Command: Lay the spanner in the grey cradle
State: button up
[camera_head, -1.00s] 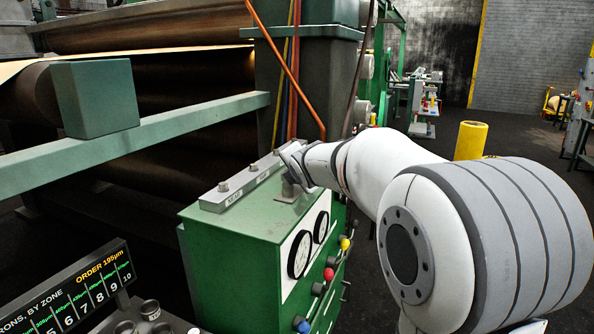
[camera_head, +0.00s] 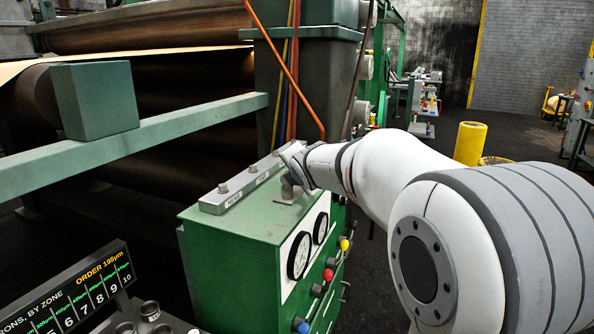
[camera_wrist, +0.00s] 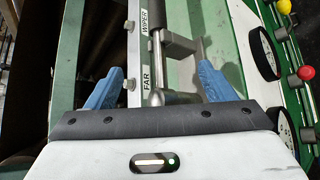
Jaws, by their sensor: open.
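My gripper (camera_head: 290,160) is over the back of the green cabinet's top. In the wrist view its two blue fingers (camera_wrist: 160,68) are spread apart. Between them shows a grey metal shaft (camera_wrist: 157,45) with a rounded lower end, beside a grey bracket (camera_wrist: 182,46). I cannot tell whether these are the spanner and the grey cradle. In the head view a grey post (camera_head: 289,187) on a small plate stands just below my gripper. No spanner can be clearly made out in the head view.
A grey rail (camera_head: 238,186) with several knobs and labels runs along the left edge of the green cabinet (camera_head: 232,250). Gauges and coloured knobs (camera_head: 328,274) are on its front. Orange hoses (camera_head: 290,70) hang behind. A yellow post (camera_head: 470,143) stands at right.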

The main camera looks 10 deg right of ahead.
jog(key=p+v, duration=0.1)
jog(key=v, duration=0.5)
jog(key=shift+p, duration=0.4)
dwell(0.4)
jog(key=shift+s, duration=0.1)
